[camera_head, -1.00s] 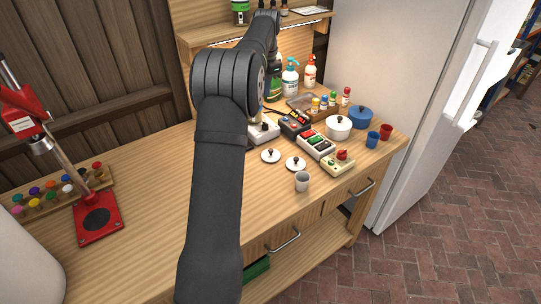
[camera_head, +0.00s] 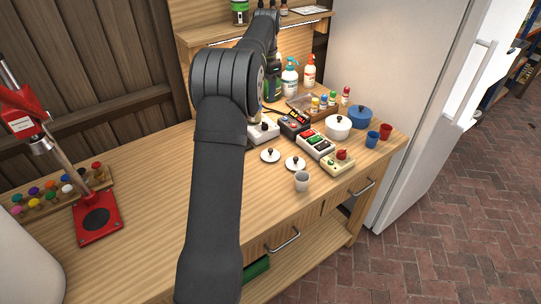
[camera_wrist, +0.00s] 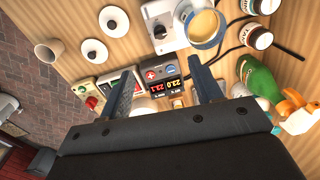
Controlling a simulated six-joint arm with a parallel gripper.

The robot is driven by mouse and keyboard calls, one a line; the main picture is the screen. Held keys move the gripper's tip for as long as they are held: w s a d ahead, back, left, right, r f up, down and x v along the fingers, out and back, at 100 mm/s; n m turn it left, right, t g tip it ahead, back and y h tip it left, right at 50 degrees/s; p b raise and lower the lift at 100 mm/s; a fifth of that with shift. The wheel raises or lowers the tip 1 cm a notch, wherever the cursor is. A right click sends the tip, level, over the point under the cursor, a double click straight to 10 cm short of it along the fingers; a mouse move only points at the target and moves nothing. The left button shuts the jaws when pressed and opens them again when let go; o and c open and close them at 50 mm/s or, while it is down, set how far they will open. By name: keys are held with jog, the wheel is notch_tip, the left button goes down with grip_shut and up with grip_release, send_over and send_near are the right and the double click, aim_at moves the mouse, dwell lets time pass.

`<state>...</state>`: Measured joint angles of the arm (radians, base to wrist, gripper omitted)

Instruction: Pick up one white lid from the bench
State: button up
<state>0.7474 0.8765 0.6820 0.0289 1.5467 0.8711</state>
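Two round white lids with dark knobs lie flat on the wooden bench (camera_head: 150,190), apart from each other: one lid on the left (camera_head: 270,158) and one on the right (camera_head: 300,167). In the wrist view both show at the upper left, one lid near the top edge (camera_wrist: 113,29) and the other lid (camera_wrist: 101,58) below it. My gripper (camera_wrist: 161,66) is open and empty, its fingers wide apart, above a dark box with red and yellow digits (camera_wrist: 170,75). The lids lie outside the fingers, to the left in that view. In the head view my arm hides the gripper.
A grey-white cup (camera_head: 302,182) stands in front of the lids. To their right are a button box (camera_head: 316,146), a cream box with a red knob (camera_head: 338,163) and a white pot (camera_head: 338,130). A cup of beige liquid (camera_wrist: 205,28) stands on a white device. The left bench is mostly clear.

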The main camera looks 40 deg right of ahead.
jog(key=o, duration=0.5)
jog(key=shift+o, duration=0.2)
jog(key=n+h, duration=0.2)
jog(key=h, duration=0.2)
send_near(268, 152)
jog(key=x, duration=0.4)
jog(key=shift+s, duration=0.15)
jog(key=shift+h, duration=0.3)
jog(key=shift+x, duration=2.7)
